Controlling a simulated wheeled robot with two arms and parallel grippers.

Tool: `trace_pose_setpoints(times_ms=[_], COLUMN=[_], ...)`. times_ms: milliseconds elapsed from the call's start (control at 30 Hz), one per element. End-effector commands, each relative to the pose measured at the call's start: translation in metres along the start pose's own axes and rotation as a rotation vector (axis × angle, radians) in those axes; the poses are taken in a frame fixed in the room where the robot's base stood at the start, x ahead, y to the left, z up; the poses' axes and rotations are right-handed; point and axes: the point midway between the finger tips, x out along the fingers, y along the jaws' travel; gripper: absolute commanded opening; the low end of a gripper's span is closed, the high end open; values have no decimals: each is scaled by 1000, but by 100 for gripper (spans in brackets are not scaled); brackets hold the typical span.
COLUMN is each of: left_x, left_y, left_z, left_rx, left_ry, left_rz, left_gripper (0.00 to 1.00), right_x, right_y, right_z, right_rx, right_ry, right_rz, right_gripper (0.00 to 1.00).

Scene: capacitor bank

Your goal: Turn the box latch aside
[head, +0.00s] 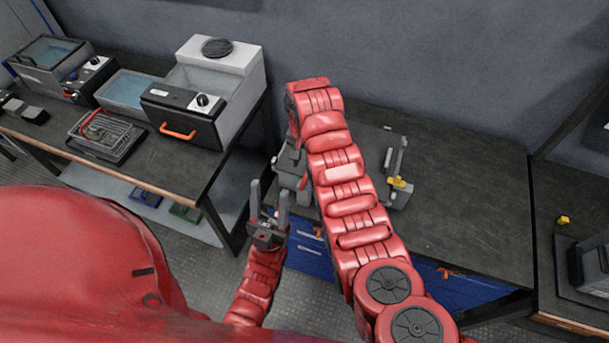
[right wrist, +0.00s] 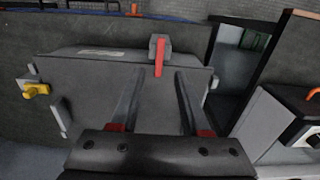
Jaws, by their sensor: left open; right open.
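The box (right wrist: 90,80) is grey and fills the middle of the right wrist view. Its latch (right wrist: 159,57) is a red lever hanging about upright from a small grey block at the box's upper edge. My right gripper (right wrist: 160,76) is open, its two fingers pointing at the box. In the picture the latch shows between and just beyond the fingertips; I cannot tell whether they touch it. In the head view my right arm hides most of the box and the latch. My left gripper (head: 269,188) is open and empty, low beside the bench.
A yellow knob (right wrist: 37,90) sticks out at the box's left side; it also shows in the head view (head: 398,184). The dark bench top (head: 470,190) is clear to the right. Another bench at left holds tanks, a wire basket (head: 105,135) and an orange-handled unit (head: 180,120).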

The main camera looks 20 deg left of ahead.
Motion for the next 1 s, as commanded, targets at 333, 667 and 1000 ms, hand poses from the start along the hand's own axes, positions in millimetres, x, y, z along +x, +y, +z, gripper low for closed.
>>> trace_pose_setpoints(times_ms=[333, 667, 1000], left_x=[12, 8, 8], left_y=[-1, 0, 0], left_z=[-2, -1, -2], left_rx=[0, 0, 0], left_ry=[0, 0, 0], left_rz=[0, 0, 0], left_gripper=[50, 50, 50], right_x=[50, 66, 67], right_y=[1, 0, 0], right_z=[0, 0, 0], right_rx=[2, 1, 0], right_ry=[-2, 1, 1], right_rz=[2, 0, 0], right_gripper=[46, 46, 39])
